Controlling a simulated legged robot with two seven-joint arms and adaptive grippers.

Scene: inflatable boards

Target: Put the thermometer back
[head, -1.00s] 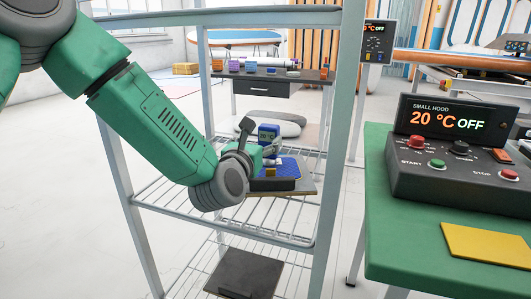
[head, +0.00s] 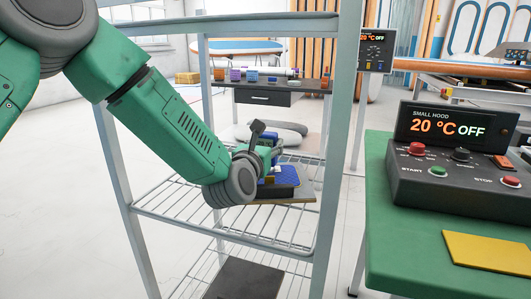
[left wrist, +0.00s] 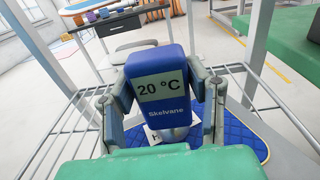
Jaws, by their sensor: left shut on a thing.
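The thermometer (left wrist: 162,88) is a blue block with a pale display reading 20 °C and the name Skelvane. My left gripper (left wrist: 165,98) is shut on it, one finger on each side, and it looks upright. In the head view my left gripper (head: 264,150) is over the middle wire shelf and mostly hides the thermometer. A white label with a partly hidden letter shows below the thermometer. I cannot tell whether its base touches the pad. My right gripper is not in view.
The metal rack's upright (head: 341,120) stands to the right of my left gripper, with a shelf above. A dark box (head: 242,279) is on the shelf below. A green table (head: 420,262) with the small hood's control box (head: 455,190) is at the right.

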